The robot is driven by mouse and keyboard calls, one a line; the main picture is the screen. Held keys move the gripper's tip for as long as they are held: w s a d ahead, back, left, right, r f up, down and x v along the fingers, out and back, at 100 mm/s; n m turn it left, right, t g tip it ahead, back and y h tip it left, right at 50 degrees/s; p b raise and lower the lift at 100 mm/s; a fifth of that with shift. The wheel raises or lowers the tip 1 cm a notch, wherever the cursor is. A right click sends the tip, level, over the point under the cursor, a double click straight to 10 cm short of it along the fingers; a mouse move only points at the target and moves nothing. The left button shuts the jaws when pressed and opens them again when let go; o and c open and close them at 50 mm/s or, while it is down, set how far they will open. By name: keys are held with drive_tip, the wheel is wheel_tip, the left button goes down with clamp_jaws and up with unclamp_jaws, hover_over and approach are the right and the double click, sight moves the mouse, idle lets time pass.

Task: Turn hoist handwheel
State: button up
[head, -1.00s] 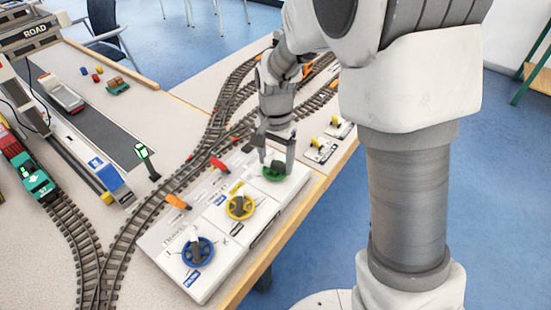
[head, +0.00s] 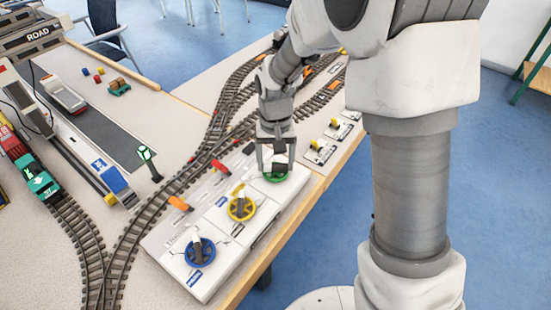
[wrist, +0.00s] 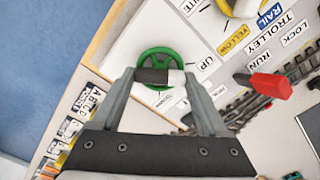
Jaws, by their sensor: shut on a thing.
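The green handwheel (head: 274,179) is at the far right end of the white control panel. In the wrist view the green handwheel (wrist: 144,61) lies flat near the "UP" label. A bar, black with a white end (wrist: 154,76), crosses its middle. My gripper (head: 277,168) points down over this wheel. In the wrist view my gripper (wrist: 161,77) has one finger at each end of the bar and is shut on it. The fingers partly hide the wheel in the head view.
A yellow handwheel (head: 240,209) and a blue handwheel (head: 199,251) sit on the same panel (head: 213,277), nearer the camera. Orange and red levers (head: 179,204) stand along its track side. Curving track (head: 122,250) runs left of the panel. Blue floor is beyond the table edge.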

sight(276, 164)
drive_tip(key=shift+n+p, duration=0.3)
drive_tip(key=shift+n, duration=1)
drive_tip(key=o, duration=1.2)
drive_tip(key=shift+o, duration=0.2)
drive_tip(key=shift+r, duration=0.15)
wheel_tip(276, 164, up, 17)
drive_tip(key=p, duration=0.3)
drive_tip(key=shift+p, duration=0.35)
drive_tip(key=shift+r, duration=0.1)
